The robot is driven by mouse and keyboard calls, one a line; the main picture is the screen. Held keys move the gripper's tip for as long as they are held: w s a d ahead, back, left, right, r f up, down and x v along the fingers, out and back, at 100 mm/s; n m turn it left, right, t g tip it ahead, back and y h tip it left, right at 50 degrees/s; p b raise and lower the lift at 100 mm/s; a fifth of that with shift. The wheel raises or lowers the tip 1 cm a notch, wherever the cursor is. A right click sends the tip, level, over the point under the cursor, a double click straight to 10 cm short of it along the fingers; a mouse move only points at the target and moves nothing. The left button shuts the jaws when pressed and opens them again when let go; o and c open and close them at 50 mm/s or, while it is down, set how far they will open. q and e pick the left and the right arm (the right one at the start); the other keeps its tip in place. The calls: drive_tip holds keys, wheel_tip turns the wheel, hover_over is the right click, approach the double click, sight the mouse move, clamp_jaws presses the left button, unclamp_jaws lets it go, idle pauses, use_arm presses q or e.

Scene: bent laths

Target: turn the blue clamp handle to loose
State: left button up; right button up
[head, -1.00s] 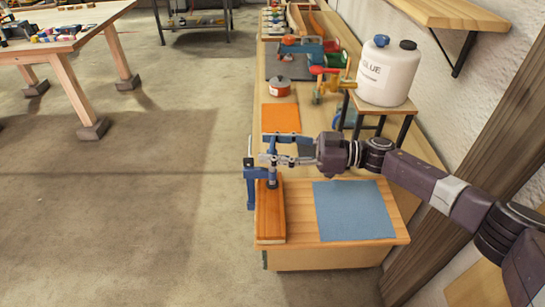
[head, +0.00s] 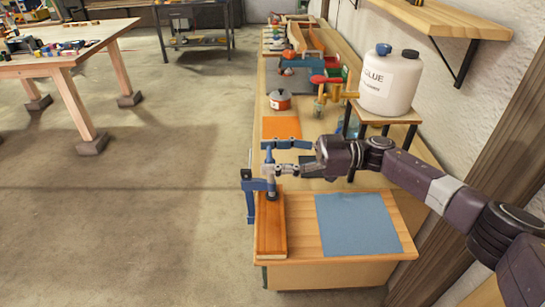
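The blue clamp (head: 249,195) stands at the left end of the near bench, over a reddish-brown wooden lath (head: 270,235). Its spindle is upright above the lath. A blue bar (head: 290,145), seemingly the clamp handle, runs to the right near the top of the clamp. My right gripper (head: 278,170) reaches in from the right, its grey fingers close beside the upper part of the clamp and just below the blue bar. The fingers and handle overlap, so I cannot tell whether they grip it. My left gripper is not in view.
A blue-grey mat (head: 355,225) lies right of the lath. A wall shelf (head: 450,17) overhangs at right.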

drive_tip(key=shift+o, duration=0.7)
drive_tip(key=shift+f, duration=0.1)
drive_tip(key=d, duration=1.2)
